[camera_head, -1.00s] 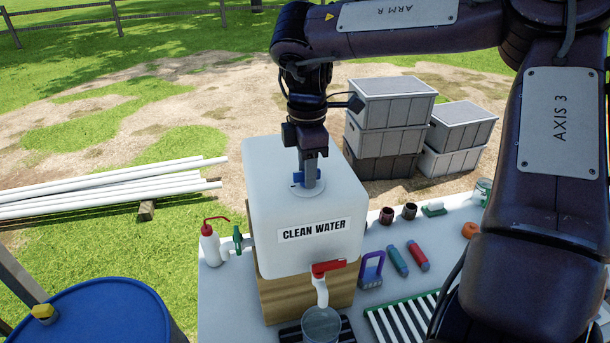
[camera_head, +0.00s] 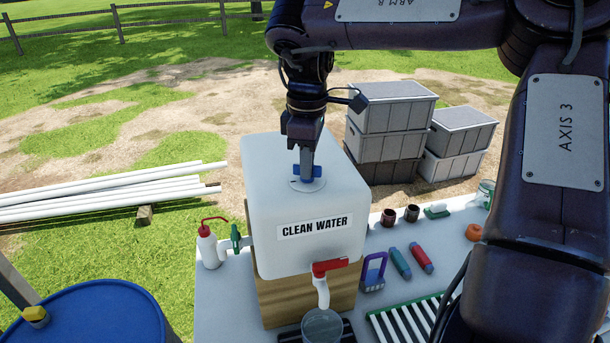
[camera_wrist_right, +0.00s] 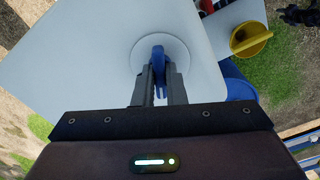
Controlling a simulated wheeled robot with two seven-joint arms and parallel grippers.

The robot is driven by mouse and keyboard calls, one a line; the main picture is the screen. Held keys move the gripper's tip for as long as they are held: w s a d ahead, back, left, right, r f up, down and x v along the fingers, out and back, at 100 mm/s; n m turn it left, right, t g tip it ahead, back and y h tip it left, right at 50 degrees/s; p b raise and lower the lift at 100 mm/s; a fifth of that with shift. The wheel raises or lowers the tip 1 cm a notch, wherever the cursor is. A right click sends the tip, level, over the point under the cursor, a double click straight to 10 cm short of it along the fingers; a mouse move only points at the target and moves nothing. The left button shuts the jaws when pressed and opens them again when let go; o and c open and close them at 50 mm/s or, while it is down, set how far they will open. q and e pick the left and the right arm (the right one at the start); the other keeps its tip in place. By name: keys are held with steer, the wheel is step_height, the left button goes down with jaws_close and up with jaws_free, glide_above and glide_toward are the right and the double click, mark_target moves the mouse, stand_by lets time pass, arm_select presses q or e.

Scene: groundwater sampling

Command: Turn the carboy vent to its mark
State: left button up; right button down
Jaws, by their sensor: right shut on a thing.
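The carboy (camera_head: 300,205) is a white box-shaped container labelled CLEAN WATER, standing on a wooden block. Its blue vent (camera_head: 314,174) sits on a pale round disc (camera_head: 307,185) on top, with a small dark mark on the disc's left side. My right gripper (camera_head: 307,170) points down from above and is shut on the vent. In the right wrist view the blue vent (camera_wrist_right: 159,58) shows between the two fingers (camera_wrist_right: 159,80), which hide part of it. My left gripper is not in view.
A red-handled tap (camera_head: 328,267) is on the carboy's front, above a clear cup (camera_head: 322,326). A wash bottle (camera_head: 208,246) and a green valve (camera_head: 236,238) stand to the left. Grey crates (camera_head: 390,115) and a blue drum (camera_head: 90,315) are nearby.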

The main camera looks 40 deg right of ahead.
steer(key=m+b, duration=0.2)
steer(key=m, duration=0.1)
steer(key=m+b, duration=0.1)
steer(key=shift+f+m, duration=0.3)
steer(key=m+b, duration=0.2)
steer(key=m, duration=0.2)
steer(key=shift+r+m, duration=0.1)
steer(key=shift+m, duration=0.3)
steer(key=m+b, duration=0.1)
steer(key=m, duration=0.2)
steer(key=shift+r, duration=0.15)
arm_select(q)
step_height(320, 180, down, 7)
arm_select(e)
steer(key=shift+m, duration=0.3)
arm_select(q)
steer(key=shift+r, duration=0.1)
arm_select(e)
steer(key=c, duration=1.4)
jaws_free()
steer(key=shift+r, duration=0.15)
